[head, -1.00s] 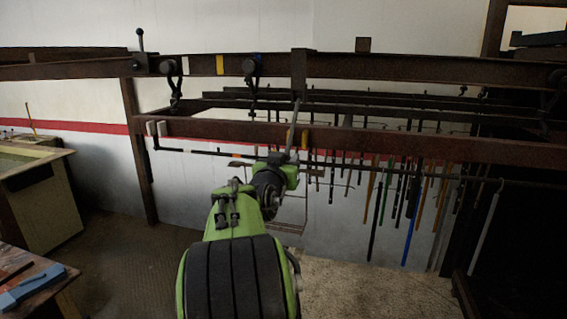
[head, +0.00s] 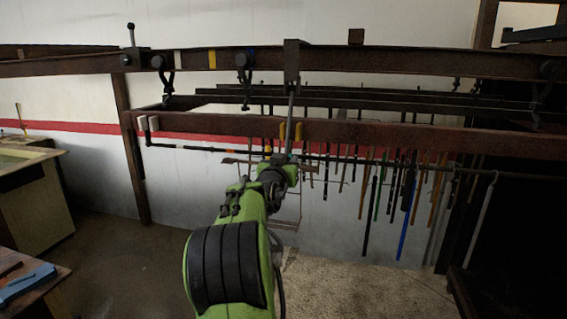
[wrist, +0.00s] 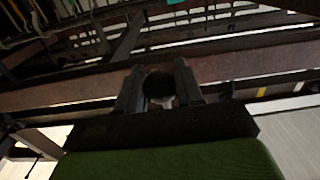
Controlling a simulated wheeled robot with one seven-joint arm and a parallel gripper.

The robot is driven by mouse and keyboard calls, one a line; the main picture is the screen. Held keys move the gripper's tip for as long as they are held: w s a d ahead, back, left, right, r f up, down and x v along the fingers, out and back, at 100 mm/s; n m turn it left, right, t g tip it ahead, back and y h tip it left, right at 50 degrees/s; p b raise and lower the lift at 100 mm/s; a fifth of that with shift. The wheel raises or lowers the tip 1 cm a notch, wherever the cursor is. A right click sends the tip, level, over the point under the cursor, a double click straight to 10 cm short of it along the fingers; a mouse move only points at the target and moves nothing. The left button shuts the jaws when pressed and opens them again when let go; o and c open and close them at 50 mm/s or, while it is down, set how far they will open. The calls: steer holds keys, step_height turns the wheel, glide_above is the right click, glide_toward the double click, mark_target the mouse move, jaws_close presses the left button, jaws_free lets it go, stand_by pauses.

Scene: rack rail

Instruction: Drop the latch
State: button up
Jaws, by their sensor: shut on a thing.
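A lever with a dark ball knob (head: 130,28) stands upright on a block at the left of the upper rail (head: 400,63); whether it is the latch I cannot tell. A thin grey rod (head: 291,108) runs from a box (head: 291,48) on that rail down in front of the lower rail to my gripper (head: 276,168). In the wrist view my gripper (wrist: 160,92) has its fingers on both sides of a dark round thing (wrist: 158,84), seemingly end-on. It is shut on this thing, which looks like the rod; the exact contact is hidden.
Black hangers (head: 243,75) hang from the upper rail. A table (head: 35,275) stands at lower left.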

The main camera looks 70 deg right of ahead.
steer(key=w+d+f+p, duration=0.1)
steer(key=d+p, duration=0.3)
steer(key=d, duration=0.4)
steer(key=shift+w+d+f, duration=0.15)
steer(key=shift+d+f, duration=0.05)
steer(key=o, duration=0.9)
steer(key=shift+f, duration=0.1)
steer(key=a+b, duration=0.4)
steer(key=b, duration=0.1)
steer(key=s+a+b, duration=0.1)
steer(key=a+b, duration=0.1)
steer(key=a, duration=0.1)
steer(key=shift+b, duration=0.4)
